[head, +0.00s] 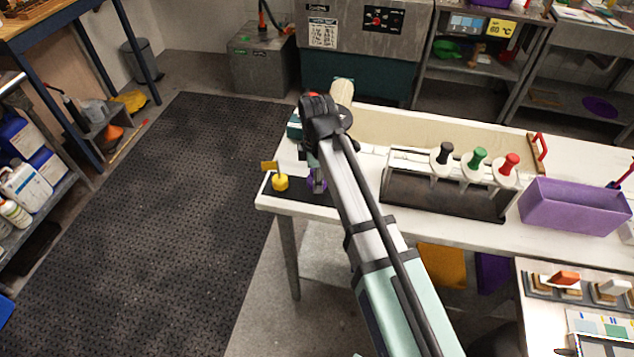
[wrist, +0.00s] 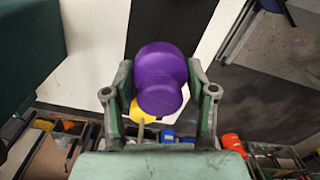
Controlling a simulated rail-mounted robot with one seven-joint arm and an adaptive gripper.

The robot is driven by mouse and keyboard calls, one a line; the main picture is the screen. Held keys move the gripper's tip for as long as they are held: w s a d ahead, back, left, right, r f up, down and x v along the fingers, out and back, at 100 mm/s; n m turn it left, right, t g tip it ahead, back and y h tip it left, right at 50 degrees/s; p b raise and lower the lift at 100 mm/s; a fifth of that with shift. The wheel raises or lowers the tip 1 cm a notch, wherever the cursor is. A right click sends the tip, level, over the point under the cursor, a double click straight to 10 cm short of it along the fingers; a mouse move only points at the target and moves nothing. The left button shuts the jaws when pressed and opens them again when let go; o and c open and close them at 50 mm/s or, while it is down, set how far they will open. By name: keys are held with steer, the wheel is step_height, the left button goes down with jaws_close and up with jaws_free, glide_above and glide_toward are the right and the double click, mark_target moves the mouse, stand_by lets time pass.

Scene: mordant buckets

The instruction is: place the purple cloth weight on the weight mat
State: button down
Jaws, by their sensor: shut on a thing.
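The purple cloth weight (wrist: 160,75) has a rounded body and a smaller knob. In the wrist view it sits between the two fingers of my gripper (wrist: 160,95), which is shut on it. In the head view my gripper (head: 317,168) is over the left end of the white table, and only a small part of the purple weight (head: 317,183) shows beside my arm. The weight mat (head: 300,193) is a dark strip at the table's left front edge, partly hidden by my arm. I cannot tell whether the purple weight touches it.
A rack (head: 440,190) with black, green and red-handled tools stands to the right. A purple bin (head: 572,208) is further right. A long pale trough (head: 430,138) lies behind.

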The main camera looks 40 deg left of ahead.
steer(key=shift+f+p, duration=0.3)
steer(key=shift+f, duration=1.25)
steer(key=shift+f, duration=0.15)
steer(key=shift+c, duration=1.8)
jaws_free()
step_height(320, 180, up, 12)
steer(key=b, duration=0.2)
steer(key=shift+r+b, duration=0.2)
steer(key=shift+b, duration=0.15)
